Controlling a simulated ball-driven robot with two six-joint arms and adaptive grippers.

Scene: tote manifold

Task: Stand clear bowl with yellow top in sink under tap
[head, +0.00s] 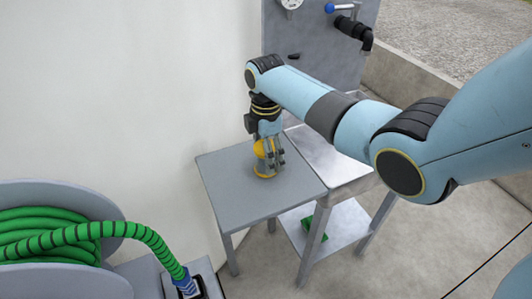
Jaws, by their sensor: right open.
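The bowl with the yellow top (260,149) stands on a grey side table (222,176). Its yellow top and a yellowish lower part show; much of the rest is hidden behind my gripper. My right gripper (270,160) points down over the bowl, its fingers open and close beside it. Whether they touch it I cannot tell. The sink (325,158) is the metal unit right of the table, partly covered by my right arm. The black tap (356,31) with a blue lever sticks out from the grey back panel. My left gripper is out of view.
A green hose on a reel (95,236) fills the lower left. A pale curved wall (130,90) stands behind the table. A green item (307,228) lies on the shelf under the sink. A gauge (291,4) sits on the panel. The table's front part is clear.

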